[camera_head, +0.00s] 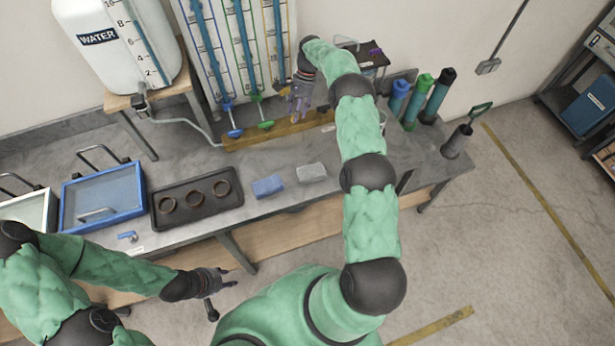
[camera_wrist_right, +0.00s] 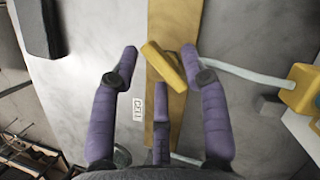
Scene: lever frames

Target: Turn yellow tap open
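The yellow tap lever (camera_wrist_right: 164,65) lies at a slant over the wooden board in the right wrist view. In the head view the tap is largely hidden by my right gripper (camera_head: 300,104), which is at the board's right part below the yellow column. In the right wrist view my right gripper (camera_wrist_right: 160,58) has its purple fingers spread, with the lever between the front fingertips. Its right end is close to one fingertip; I cannot tell whether they touch. My left gripper (camera_head: 222,282) is in front of the bench, away from the tap; its finger state is unclear.
A blue tap (camera_head: 235,132) and a green tap (camera_head: 266,124) stand along the wooden board (camera_head: 250,140). A water tank (camera_head: 115,60) stands left.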

